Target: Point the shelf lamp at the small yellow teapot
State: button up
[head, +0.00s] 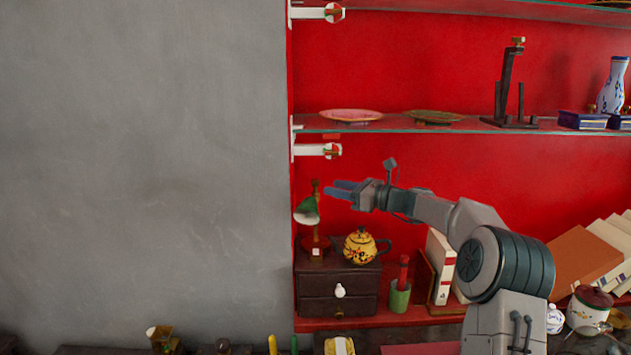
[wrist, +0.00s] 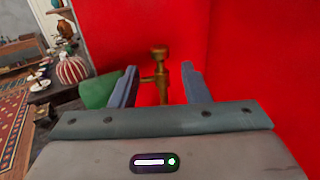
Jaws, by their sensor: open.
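The shelf lamp has a green shade (head: 307,209) and a brass stem (head: 317,190). It stands at the left end of a small dark wooden chest (head: 338,305). The shade hangs to the left of the stem, on the side away from the teapot. The small yellow teapot (head: 360,247) stands on the chest, right of the lamp. My gripper (head: 336,189) is open, just right of the upper stem and above the teapot. In the wrist view, the brass stem (wrist: 160,76) appears between the open fingers, with the green shade (wrist: 100,92) to the left, partly hidden.
A glass shelf (head: 390,127) with plates runs above my gripper. A green cup (head: 400,298) and books (head: 442,266) stand right of the chest. A grey wall (head: 140,170) lies left of the red shelf unit. Red back panel fills the space behind.

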aim_at(316, 180)
jog(key=p+x, duration=0.1)
jog(key=x, duration=0.6)
jog(key=shift+a+p, duration=0.1)
jog(key=shift+p, duration=0.2)
grip_shut()
jog(key=shift+w+r+p, duration=0.1)
jog(key=shift+r+p, duration=0.05)
jog(key=shift+p, duration=0.15)
